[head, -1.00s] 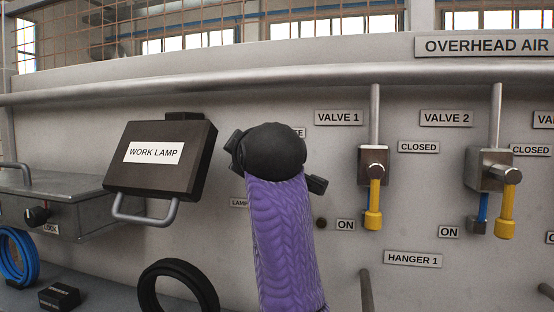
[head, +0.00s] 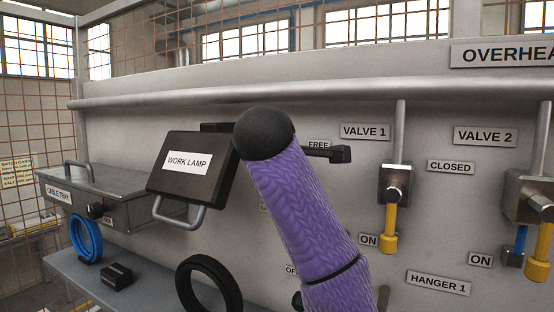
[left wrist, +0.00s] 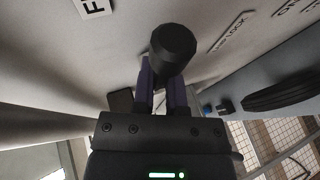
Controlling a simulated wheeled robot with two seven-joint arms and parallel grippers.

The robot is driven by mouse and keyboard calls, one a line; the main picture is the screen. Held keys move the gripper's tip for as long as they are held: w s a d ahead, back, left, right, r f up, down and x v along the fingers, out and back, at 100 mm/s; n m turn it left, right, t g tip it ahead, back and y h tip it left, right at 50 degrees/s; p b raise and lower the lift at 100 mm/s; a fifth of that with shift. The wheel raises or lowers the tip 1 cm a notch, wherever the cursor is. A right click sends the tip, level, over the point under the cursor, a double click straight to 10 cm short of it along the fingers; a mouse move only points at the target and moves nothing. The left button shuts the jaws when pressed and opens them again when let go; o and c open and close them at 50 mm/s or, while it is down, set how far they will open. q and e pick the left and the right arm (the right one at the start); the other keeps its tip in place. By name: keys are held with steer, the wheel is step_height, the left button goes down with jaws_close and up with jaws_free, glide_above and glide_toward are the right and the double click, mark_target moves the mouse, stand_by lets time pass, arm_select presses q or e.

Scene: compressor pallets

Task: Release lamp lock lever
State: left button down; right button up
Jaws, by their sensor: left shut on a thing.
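A black knob (left wrist: 172,48), the grip of the lamp lock lever, stands between the purple fingers of my left gripper (left wrist: 163,88) in the left wrist view; they are shut on it. In the head view my purple arm and its round black joint hide the gripper and most of the lever. A black bar with a blocky end (head: 340,154) sticks out right of the joint, just below the FREE label (head: 319,145); I cannot tell whether it is lever or gripper. The work lamp (head: 190,168) hangs left of my arm. My right gripper is out of view.
A grey cable tray (head: 125,197) stands left of the lamp. Valve 1 (head: 395,180) and valve 2 (head: 530,195) are on the panel at the right. A black ring (head: 208,286) and blue coil (head: 86,240) are below. A pipe runs above.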

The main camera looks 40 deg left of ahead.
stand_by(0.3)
arm_select(q)
steer(key=c, duration=1)
jaws_free()
steer(key=shift+a, duration=0.1)
steer(key=shift+o, duration=0.2)
steer(key=shift+s+d, duration=0.2)
steer(key=shift+s, duration=0.05)
steer(key=b+v, duration=0.4)
steer(key=v, duration=0.5)
steer(key=shift+s+d, duration=0.1)
steer(key=shift+s, duration=0.05)
